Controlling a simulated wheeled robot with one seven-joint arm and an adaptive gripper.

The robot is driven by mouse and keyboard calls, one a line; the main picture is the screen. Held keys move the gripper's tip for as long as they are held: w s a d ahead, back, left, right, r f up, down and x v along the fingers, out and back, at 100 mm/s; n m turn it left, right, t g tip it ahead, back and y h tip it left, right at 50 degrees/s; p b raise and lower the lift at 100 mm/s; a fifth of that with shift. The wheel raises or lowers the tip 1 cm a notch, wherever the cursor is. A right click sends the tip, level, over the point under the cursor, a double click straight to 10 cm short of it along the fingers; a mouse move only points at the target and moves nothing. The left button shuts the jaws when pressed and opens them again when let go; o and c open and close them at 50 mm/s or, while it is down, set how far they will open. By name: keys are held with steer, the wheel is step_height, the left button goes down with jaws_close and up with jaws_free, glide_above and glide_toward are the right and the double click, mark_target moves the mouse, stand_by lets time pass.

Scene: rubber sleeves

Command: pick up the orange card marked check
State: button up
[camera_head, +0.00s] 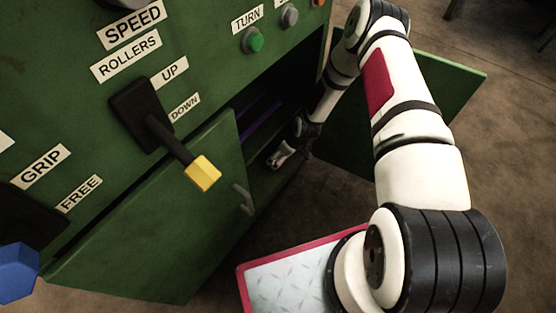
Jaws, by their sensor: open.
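I cannot make out an orange card marked check in this view. My gripper (280,158) is at the opening of the green machine's lower compartment, between its doors. It is small and dark in the picture. Its jaws are open, and I see nothing held between them. The inside of the compartment (262,120) is dark, with purple strips (260,122) showing behind my gripper. My arm and the left door hide part of the inside.
The green machine (215,65) carries a yellow-tipped lever (202,170), a blue knob (15,272) and a green button (254,41). Its left door (165,235) and right door (450,78) stand open. Brown floor (510,150) is clear at right.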

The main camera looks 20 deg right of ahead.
steer(key=shift+b+x, duration=0.4)
steer(key=shift+x, duration=0.75)
steer(key=c, duration=1.2)
steer(key=shift+r, duration=0.15)
